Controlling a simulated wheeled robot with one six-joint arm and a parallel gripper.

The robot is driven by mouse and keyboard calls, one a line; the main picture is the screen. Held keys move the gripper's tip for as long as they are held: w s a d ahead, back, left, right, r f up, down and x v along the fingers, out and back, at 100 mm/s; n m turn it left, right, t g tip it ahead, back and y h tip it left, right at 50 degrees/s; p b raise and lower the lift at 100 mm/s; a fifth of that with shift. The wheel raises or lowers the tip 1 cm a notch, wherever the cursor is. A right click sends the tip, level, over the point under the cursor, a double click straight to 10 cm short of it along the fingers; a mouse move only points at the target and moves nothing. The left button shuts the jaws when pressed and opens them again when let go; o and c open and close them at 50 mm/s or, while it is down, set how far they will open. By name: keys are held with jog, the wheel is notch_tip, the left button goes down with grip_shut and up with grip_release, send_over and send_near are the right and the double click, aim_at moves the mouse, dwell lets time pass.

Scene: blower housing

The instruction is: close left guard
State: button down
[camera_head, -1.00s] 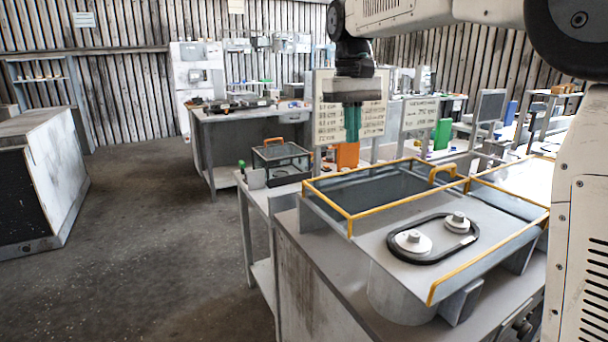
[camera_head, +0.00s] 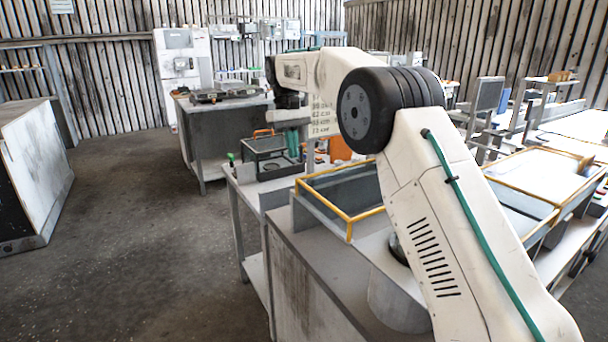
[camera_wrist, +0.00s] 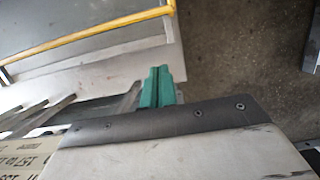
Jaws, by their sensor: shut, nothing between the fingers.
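The yellow-edged guard (camera_head: 348,216) is a grey panelled frame at the left of the blower housing (camera_head: 302,275) in the head view. My arm hides its right part and most of the housing top, so I cannot tell its full angle. A yellow rail (camera_wrist: 88,33) on a grey panel also shows at the upper left of the wrist view. My gripper (camera_head: 293,140) has teal fingers and is beyond the guard's left end in the head view. In the wrist view the fingers (camera_wrist: 158,88) are together and empty, beside the panel's edge; contact is unclear.
A black mesh box with an orange handle (camera_head: 266,150) stands on the side bench near my gripper. A second yellow-edged frame (camera_head: 535,180) lies at the right. Open floor (camera_head: 150,240) is at the left; a grey cabinet (camera_head: 30,170) stands beyond it.

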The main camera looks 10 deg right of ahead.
jog(key=s+f, duration=0.1)
jog(key=f, duration=0.1)
jog(key=s+d+f, duration=0.1)
jog(key=s+f, duration=0.2)
jog(key=f, duration=0.1)
jog(key=shift+s+d, duration=0.2)
jog(key=shift+d, duration=0.1)
jog(key=shift+s+d, duration=0.1)
jog(key=shift+s, duration=0.35)
jog(key=shift+s, duration=0.1)
